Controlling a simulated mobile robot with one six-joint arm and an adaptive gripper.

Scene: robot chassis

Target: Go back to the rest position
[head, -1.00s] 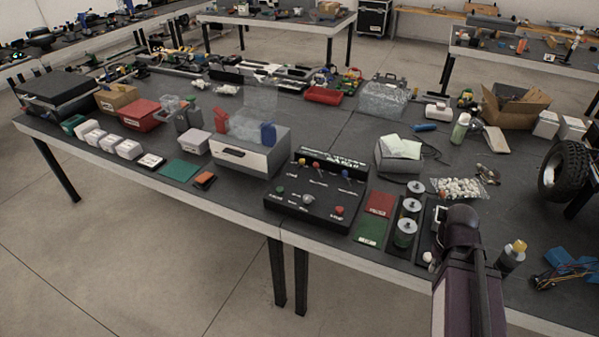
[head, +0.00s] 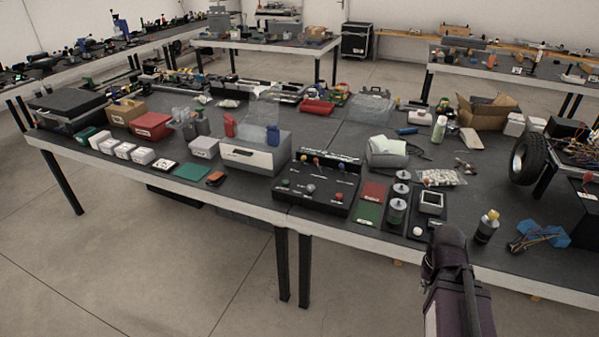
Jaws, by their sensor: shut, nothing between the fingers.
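My arm (head: 458,300) reaches up from the bottom right of the head view, in front of the near edge of the workbench (head: 350,235). Its dark rounded upper end (head: 445,250) shows over the bench's front edge. No fingers can be made out, and my gripper is not in view. Nothing held shows on the visible part of the arm.
A black control box (head: 313,185), a grey drawer box (head: 255,152), jars (head: 397,208), a small screen unit (head: 431,202) and a yellow-capped bottle (head: 487,227) stand on the bench. A tyre (head: 530,160) is at right. The floor in front is clear.

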